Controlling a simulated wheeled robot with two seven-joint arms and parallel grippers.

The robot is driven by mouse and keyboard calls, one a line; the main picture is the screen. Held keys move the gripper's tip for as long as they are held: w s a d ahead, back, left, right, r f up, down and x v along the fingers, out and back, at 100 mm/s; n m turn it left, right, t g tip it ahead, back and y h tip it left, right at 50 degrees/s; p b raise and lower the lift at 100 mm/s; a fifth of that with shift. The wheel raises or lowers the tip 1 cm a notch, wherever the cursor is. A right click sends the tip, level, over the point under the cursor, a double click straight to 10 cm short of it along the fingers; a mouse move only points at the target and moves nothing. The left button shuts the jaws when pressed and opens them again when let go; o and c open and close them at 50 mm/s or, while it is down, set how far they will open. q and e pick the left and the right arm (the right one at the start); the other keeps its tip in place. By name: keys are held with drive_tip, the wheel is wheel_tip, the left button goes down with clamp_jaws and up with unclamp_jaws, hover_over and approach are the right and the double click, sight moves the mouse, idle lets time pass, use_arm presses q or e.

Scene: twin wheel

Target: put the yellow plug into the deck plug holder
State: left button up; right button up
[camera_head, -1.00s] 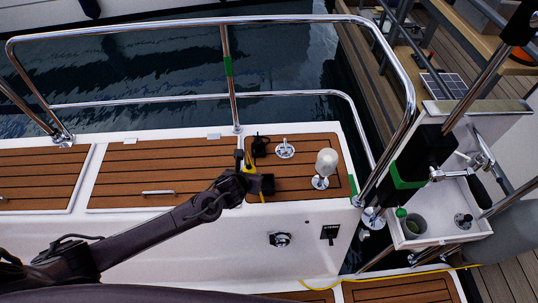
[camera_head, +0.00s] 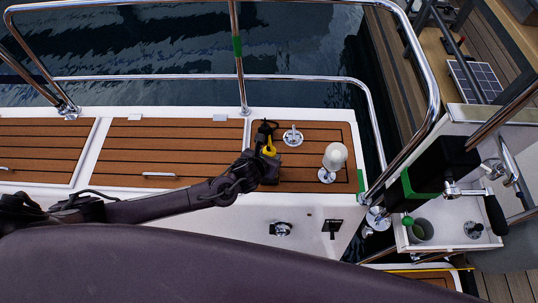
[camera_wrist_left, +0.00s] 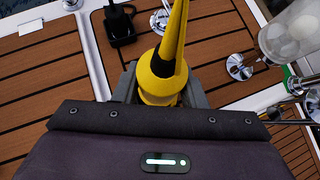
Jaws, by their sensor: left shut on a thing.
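My left gripper (camera_head: 270,163) is shut on the yellow plug (camera_head: 269,149), above the right-hand teak deck panel. In the left wrist view the yellow plug (camera_wrist_left: 163,75) rises from between the fingers, with a dark band across it; its lower end is hidden by my gripper. A black square fitting with a dark cable (camera_wrist_left: 120,24) lies on the teak beyond it, to the left. A chrome deck fitting (camera_head: 292,136) stands just right of the plug, partly visible in the wrist view (camera_wrist_left: 160,20). I cannot tell which fitting is the plug holder. My right gripper is out of view.
A pale lamp-like dome on a chrome foot (camera_head: 334,158) stands right of the plug. Chrome railings (camera_head: 240,60) run behind and right of the deck. A white console (camera_head: 450,232) with a winch handle (camera_head: 494,212) stands at right. Open teak (camera_head: 150,150) lies left.

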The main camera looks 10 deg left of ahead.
use_arm(q)
drive_tip(key=shift+s+f+b, duration=0.1)
drive_tip(key=shift+f+b, duration=0.45)
drive_tip(key=shift+f, duration=0.35)
drive_tip(key=shift+f+b, duration=2.1)
drive_tip(key=shift+f, duration=0.85)
drive_tip(key=o, duration=1.5)
drive_tip(key=v, duration=0.8)
